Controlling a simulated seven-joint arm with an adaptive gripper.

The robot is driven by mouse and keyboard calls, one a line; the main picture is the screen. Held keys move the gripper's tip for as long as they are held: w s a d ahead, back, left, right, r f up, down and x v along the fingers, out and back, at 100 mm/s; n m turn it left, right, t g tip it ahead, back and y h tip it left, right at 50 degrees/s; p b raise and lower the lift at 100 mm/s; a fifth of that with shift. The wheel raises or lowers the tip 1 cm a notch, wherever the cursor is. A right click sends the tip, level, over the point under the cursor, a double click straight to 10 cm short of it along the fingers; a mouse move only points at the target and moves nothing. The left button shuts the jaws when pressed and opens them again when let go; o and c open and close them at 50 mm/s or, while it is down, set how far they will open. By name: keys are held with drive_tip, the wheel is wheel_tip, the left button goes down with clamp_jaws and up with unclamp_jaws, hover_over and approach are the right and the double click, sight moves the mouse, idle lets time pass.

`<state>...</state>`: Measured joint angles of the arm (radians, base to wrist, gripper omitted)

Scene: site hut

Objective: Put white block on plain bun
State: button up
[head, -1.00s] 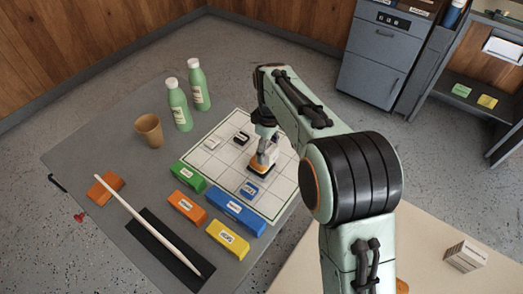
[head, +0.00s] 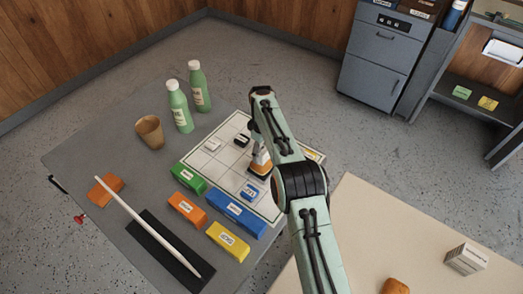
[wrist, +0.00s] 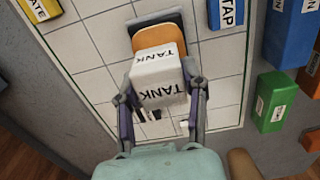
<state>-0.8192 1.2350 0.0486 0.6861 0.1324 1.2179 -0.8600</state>
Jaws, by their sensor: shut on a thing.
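A white block (wrist: 160,75) labelled TANK sits between the fingers of my gripper (wrist: 158,98) in the wrist view. My gripper is shut on it. An orange block (wrist: 158,37) with a black part (wrist: 150,20) shows right behind the white block, over the gridded board. In the head view the white, orange and black parts line up under my gripper (head: 260,147); whether the white block touches the orange one is unclear. A brown, rounded bun-like thing (head: 396,286), with no label visible, lies on the beige table at the lower right, partly cut off by the picture edge.
The gridded board (head: 212,166) holds a small white piece (head: 213,144) and a black piece (head: 241,140). Green (head: 187,178), orange (head: 187,208), blue (head: 236,214) and yellow (head: 228,241) blocks line its near side. Two green bottles (head: 180,112) stand behind. A carton (head: 466,259) stands on the beige table.

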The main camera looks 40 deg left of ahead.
sight(262, 149)
drive_tip(key=shift+f, duration=0.15)
drive_tip(key=o, duration=1.2)
wheel_tip(262, 149, up, 12)
drive_tip(key=shift+r, duration=0.2)
